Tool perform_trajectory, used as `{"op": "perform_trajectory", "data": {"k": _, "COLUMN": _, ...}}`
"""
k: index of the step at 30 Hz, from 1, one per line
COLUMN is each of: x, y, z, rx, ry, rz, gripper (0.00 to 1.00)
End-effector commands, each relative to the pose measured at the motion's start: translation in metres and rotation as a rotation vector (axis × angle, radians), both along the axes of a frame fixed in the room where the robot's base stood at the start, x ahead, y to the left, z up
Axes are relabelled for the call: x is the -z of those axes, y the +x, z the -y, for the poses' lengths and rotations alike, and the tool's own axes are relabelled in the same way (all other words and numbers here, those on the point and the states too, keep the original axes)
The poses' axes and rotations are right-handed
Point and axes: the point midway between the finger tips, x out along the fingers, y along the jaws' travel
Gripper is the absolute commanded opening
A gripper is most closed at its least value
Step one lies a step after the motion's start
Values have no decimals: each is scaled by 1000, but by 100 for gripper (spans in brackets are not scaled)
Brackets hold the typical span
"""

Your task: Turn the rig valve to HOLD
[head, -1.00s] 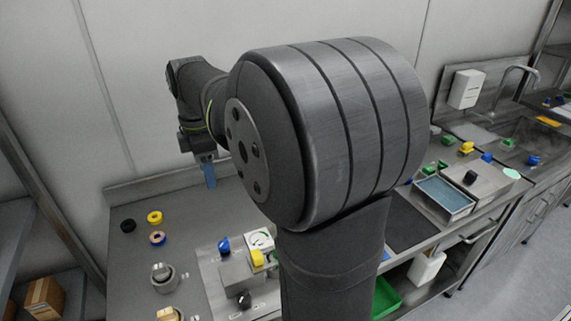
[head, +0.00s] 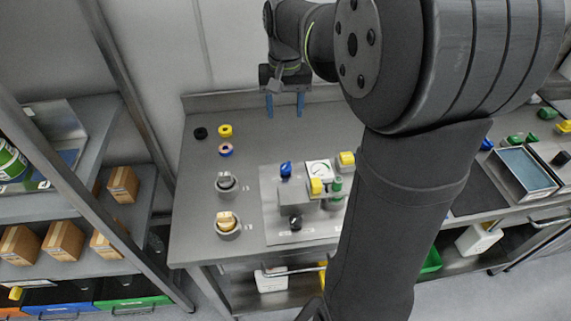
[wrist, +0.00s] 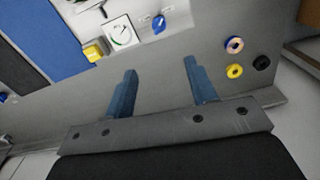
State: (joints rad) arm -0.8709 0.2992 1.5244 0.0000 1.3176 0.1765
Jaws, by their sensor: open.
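The rig stands on a light plate (head: 270,235) on the bench. It has a blue handle (head: 286,169), a round-dial gauge (head: 319,172), a yellow part (head: 316,187) and a black knob (head: 295,222) with small white labels nearby. I cannot read the labels or tell which part is the rig valve. My gripper (head: 285,108) is open and empty, fingers down, behind the rig near the bench's back edge. In the wrist view, the blue handle (wrist: 158,24) and gauge (wrist: 120,32) lie beyond the open fingers of my gripper (wrist: 160,70), apart from them.
Black (head: 200,133), yellow (head: 225,130) and orange-blue (head: 226,149) rings lie at the back left. Two round fixtures (head: 227,183) stand left of the plate. A shelf with boxes (head: 62,240) is at far left. A blue-lined tray (head: 525,170) sits right. My arm hides the bench's middle.

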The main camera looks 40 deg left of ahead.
Motion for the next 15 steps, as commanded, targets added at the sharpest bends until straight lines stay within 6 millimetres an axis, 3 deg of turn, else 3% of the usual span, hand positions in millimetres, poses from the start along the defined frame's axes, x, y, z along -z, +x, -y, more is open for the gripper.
{"op": "perform_trajectory", "data": {"k": 9, "x": 20, "y": -1, "z": 2, "rx": 631, "ry": -2, "rz": -1, "gripper": 52}}
{"op": "perform_trajectory", "data": {"k": 15, "x": 26, "y": -2, "z": 2, "rx": 886, "ry": 0, "rz": 0, "gripper": 52}}
